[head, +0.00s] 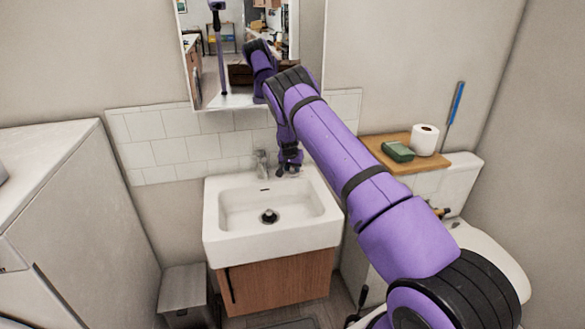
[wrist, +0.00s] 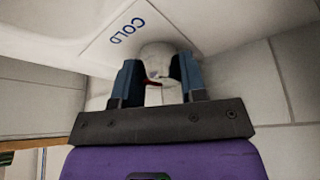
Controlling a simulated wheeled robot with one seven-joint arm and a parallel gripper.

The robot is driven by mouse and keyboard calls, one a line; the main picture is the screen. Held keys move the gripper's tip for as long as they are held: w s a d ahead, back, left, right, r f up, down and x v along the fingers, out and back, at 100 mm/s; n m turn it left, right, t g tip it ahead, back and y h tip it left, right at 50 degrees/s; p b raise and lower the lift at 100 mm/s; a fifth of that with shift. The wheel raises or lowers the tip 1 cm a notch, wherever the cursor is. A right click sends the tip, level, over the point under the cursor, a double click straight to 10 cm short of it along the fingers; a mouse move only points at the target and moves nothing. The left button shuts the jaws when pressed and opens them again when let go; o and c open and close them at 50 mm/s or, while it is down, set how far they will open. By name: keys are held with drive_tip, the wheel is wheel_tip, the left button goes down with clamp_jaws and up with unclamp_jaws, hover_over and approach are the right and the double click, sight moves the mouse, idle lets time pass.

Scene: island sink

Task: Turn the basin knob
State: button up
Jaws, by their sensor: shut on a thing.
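The white sink (head: 222,246) stands against the wall in the head view, with a metal faucet (head: 261,163) at its back. My gripper (head: 289,166) is at the sink's back rim, just right of the faucet. In the wrist view, my gripper (wrist: 157,72) has its two fingers on either side of a pale, rounded basin knob (wrist: 157,52), and is shut on it. A white label reading "COLD" (wrist: 127,31) shows beside the knob. In the head view the knob is mostly hidden by my gripper.
A mirror (head: 212,62) hangs above the sink. A wooden shelf (head: 432,160) to the right holds a green item (head: 397,151) and a toilet paper roll (head: 424,140). A white cabinet or appliance (head: 80,215) stands left. A bin (head: 183,291) is on the floor.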

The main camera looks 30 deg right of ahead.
drive_tip(key=n, duration=0.2)
drive_tip(key=n+t+y, duration=0.1)
drive_tip(key=n, duration=0.1)
drive_tip(key=shift+d+n+y, duration=0.15)
drive_tip(key=shift+n+y, duration=0.75)
drive_tip(key=shift+n, duration=1)
drive_tip(key=o, duration=0.9)
drive_tip(key=v, duration=1.1)
drive_tip(key=shift+s+f, duration=0.15)
drive_tip(key=shift+s, duration=0.05)
